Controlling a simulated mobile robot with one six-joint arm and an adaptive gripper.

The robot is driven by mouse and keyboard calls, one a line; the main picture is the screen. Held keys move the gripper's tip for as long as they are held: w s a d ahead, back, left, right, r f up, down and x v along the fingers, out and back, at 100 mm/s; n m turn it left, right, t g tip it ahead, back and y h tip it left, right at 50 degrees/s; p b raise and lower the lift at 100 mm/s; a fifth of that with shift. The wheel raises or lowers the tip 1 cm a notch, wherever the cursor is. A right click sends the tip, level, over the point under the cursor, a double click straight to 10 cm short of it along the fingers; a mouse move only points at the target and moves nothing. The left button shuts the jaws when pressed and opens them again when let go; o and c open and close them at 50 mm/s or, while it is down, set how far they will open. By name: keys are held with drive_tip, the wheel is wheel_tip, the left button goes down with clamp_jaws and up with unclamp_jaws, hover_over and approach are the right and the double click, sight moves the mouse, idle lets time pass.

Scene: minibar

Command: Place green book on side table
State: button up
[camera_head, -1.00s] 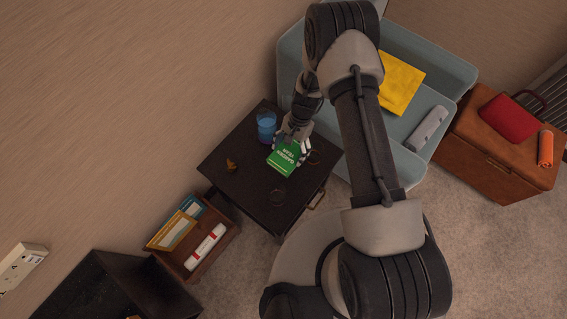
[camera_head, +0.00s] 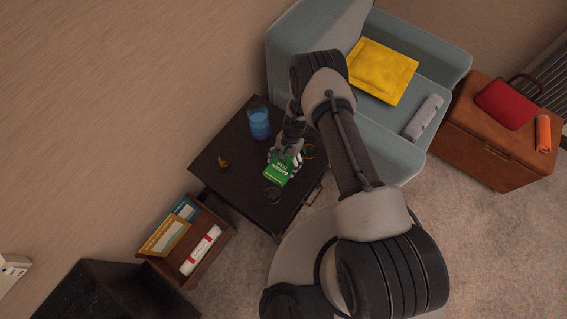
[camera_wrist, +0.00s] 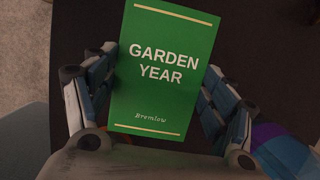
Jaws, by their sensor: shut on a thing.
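The green book (camera_head: 278,174), titled "Garden Year", is held in my gripper (camera_head: 284,158) over the dark side table (camera_head: 228,187). In the wrist view the green book (camera_wrist: 163,70) sits between the two fingers of my gripper (camera_wrist: 160,100), with its cover facing the camera. I cannot tell whether its lower edge touches the tabletop.
An open wooden box (camera_head: 213,262) with books and a white roll stands left of the table. A blue-grey armchair (camera_head: 292,50) with a yellow cushion (camera_head: 382,72) is at the back. A brown chest (camera_head: 490,150) with a red bag (camera_head: 507,103) stands right. The table's left part is mostly clear.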

drive_tip(key=shift+r, duration=0.1)
drive_tip(key=shift+f+b, duration=0.25)
drive_tip(key=shift+b, duration=0.05)
drive_tip(key=o, duration=1.2)
drive_tip(key=shift+r, duration=0.1)
